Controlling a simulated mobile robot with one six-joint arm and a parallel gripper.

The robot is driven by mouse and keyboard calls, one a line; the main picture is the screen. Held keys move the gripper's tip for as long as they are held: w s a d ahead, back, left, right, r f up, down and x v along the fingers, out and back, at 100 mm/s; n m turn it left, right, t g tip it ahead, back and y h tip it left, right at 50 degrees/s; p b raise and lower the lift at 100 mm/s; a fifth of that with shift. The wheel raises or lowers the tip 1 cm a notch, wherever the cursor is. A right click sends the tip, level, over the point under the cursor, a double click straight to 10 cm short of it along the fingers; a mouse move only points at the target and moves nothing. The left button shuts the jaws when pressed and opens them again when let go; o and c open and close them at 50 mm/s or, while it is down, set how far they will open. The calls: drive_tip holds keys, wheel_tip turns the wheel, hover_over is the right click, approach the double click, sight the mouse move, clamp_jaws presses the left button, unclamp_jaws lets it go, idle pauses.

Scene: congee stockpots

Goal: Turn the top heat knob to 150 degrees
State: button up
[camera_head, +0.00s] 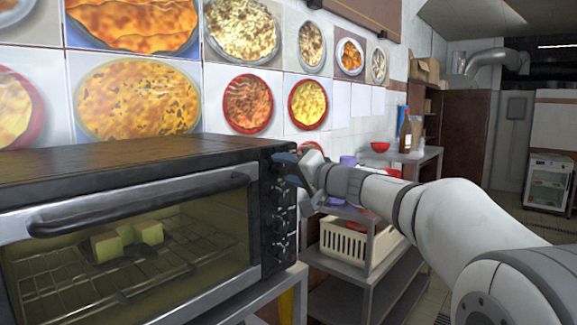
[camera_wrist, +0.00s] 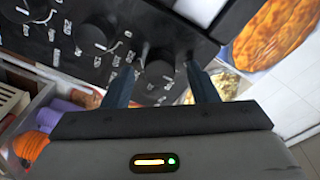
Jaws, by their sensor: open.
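The oven (camera_head: 130,205) stands at the left in the head view, with a black control panel (camera_head: 268,240) and a column of dark knobs on its right side. My gripper (camera_head: 286,158) is at the upper end of this panel and largely covers the top heat knob there. In the wrist view the top heat knob (camera_wrist: 159,72) shows between the two fingertips of my open gripper (camera_wrist: 160,68), one finger on each side. Contact with the knob cannot be told. The knob's setting and the dial marks are too small to read.
Lower knobs (camera_wrist: 98,36) sit beside the top one in the wrist view. The oven door handle (camera_head: 140,203) sticks out in front. A metal shelf (camera_head: 365,280) with a cream basket (camera_head: 343,245) stands right of the oven. Food pictures (camera_head: 140,98) cover the wall behind.

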drive_tip(key=c, duration=1)
drive_tip(key=shift+m, duration=0.3)
drive_tip(key=m, duration=0.2)
drive_tip(key=shift+f+m+g+b, duration=0.1)
drive_tip(key=shift+m+g+b, duration=0.2)
drive_tip(key=shift+m+b, duration=0.1)
drive_tip(key=m, duration=0.4)
drive_tip(key=shift+w+p, duration=0.1)
drive_tip(key=shift+p, duration=0.2)
drive_tip(key=m+g+p, duration=0.1)
drive_tip(key=m, duration=0.4)
drive_tip(key=shift+p, duration=0.4)
drive_tip(key=shift+m+p, duration=0.45)
drive_tip(key=shift+m, duration=0.75)
